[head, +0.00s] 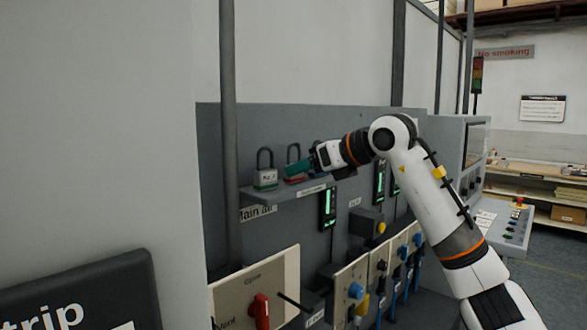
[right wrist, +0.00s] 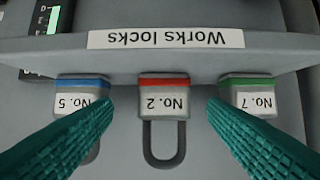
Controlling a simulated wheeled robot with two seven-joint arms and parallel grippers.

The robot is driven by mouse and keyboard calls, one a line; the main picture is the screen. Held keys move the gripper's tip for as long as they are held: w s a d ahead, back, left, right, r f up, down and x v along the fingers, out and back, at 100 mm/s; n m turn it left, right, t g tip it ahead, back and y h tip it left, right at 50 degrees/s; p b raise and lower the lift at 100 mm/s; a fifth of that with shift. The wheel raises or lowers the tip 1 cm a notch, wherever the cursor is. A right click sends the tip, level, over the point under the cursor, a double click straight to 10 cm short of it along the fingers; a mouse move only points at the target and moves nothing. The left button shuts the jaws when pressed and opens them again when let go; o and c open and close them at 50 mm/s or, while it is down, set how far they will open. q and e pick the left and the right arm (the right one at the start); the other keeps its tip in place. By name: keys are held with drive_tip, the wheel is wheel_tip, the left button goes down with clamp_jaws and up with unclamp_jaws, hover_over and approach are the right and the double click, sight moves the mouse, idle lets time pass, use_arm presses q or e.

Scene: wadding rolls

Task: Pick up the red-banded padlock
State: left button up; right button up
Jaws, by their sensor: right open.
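The red-banded padlock (right wrist: 163,97), labelled No. 2, stands in the middle of the upside-down right wrist view, its shackle pointing down the picture. In the head view the same padlock (head: 293,158) is on the small grey shelf, partly hidden by my right gripper. My right gripper (head: 299,168) is open, its teal fingers one on each side of the padlock, with a gap on both sides. It holds nothing. My left gripper is not in view.
A green-banded padlock (right wrist: 247,97), No. 7, and a blue-banded one (right wrist: 80,93), No. 5, flank it closely, near my fingertips. The shelf (head: 262,193) is labelled "Works locks". A grey upright post (head: 229,130) stands left of it. Switches and valves, including a red handle (head: 261,311), sit below.

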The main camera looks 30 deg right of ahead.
sight(294, 183)
drive_tip(key=shift+w+a+f, duration=0.1)
drive_tip(key=shift+w+a, duration=0.15)
drive_tip(key=shift+w, duration=0.15)
drive_tip(key=p+x, duration=0.2)
drive_tip(key=x, duration=0.1)
drive_tip(key=shift+w+a+f, duration=0.1)
drive_tip(key=shift+w+a, duration=0.1)
drive_tip(key=shift+w+f, duration=0.15)
drive_tip(key=shift+w, duration=0.1)
drive_tip(key=shift+s, duration=0.15)
drive_tip(key=c, duration=1.2)
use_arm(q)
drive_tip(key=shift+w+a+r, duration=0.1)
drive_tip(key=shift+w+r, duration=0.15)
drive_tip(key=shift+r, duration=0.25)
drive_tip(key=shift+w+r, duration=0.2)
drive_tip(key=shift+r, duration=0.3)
use_arm(e)
drive_tip(key=shift+o, duration=0.2)
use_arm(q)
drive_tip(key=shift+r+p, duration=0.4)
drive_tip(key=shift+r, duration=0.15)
use_arm(e)
wheel_tip(294, 183, up, 18)
